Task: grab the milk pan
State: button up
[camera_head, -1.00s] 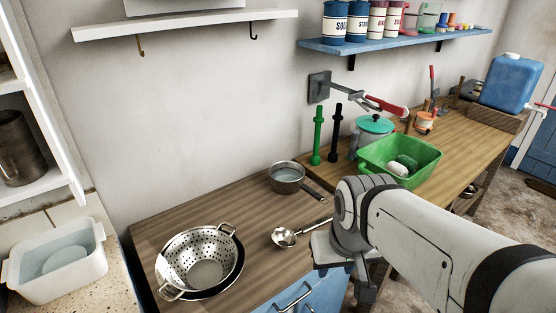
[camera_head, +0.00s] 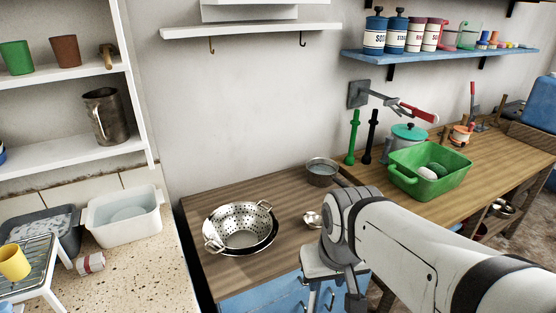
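The milk pan (camera_head: 322,172) is a small grey metal pan at the back of the wooden counter, near the wall. Its handle, seen earlier toward the front right, is now mostly hidden behind my arm. My gripper (camera_head: 335,297) hangs at the end of my arm, in front of the counter by the blue drawer front, well apart from the pan.
A colander (camera_head: 238,226) sits in a dark-rimmed pan left of the milk pan. A ladle (camera_head: 312,219) lies partly hidden by my arm. A green basin (camera_head: 432,172) and upright green and black pieces stand to the right. A white tub (camera_head: 124,216) is at left.

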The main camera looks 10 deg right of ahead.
aim_at(321, 171)
jog(key=u, duration=2.35)
jog(key=k, duration=1.6)
jog(key=z, duration=2.2)
jog(key=i, duration=1.2)
jog(key=z, duration=0.05)
